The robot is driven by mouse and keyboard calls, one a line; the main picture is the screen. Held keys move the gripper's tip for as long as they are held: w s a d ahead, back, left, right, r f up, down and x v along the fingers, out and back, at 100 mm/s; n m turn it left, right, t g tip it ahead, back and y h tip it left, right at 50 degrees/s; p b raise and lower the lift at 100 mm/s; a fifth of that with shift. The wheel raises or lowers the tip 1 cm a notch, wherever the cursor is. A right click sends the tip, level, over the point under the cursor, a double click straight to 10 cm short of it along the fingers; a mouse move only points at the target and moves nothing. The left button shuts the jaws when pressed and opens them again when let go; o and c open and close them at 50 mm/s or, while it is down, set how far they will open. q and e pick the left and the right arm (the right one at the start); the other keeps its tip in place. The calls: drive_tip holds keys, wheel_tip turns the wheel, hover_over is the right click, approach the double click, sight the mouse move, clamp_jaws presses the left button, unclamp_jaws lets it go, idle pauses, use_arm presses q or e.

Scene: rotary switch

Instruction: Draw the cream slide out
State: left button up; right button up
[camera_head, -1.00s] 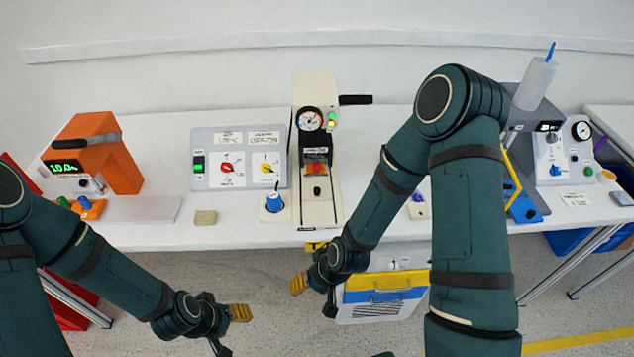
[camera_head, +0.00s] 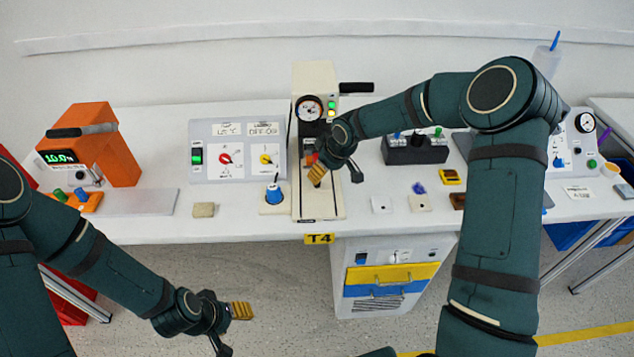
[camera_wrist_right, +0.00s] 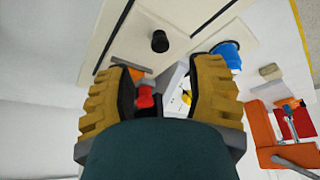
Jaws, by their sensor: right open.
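The cream press-like machine (camera_head: 313,78) stands at the middle of the bench, with a round gauge and green and amber lamps. Its cream slide (camera_head: 306,207) lies flat at its foot between dark side lines. My right gripper (camera_head: 318,174) is open above the slide, apart from the knob. In the right wrist view its yellow ribbed fingers (camera_wrist_right: 160,88) stand wide, with the knob beyond their tips. My left gripper (camera_head: 240,311) hangs low in front of the bench; its opening is unclear.
A blue knob (camera_head: 274,193) stands just left of the slide, near a panel with red and yellow dials (camera_head: 238,150). A dark switch box (camera_head: 415,148) and small tiles lie to the right. A drawer cabinet (camera_head: 385,275) stands below the bench.

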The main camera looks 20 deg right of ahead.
drive_tip(key=x, duration=0.7)
drive_tip(key=shift+s+b, duration=0.1)
drive_tip(key=shift+b, duration=0.25)
drive_tip(key=shift+c, duration=0.3)
clamp_jaws()
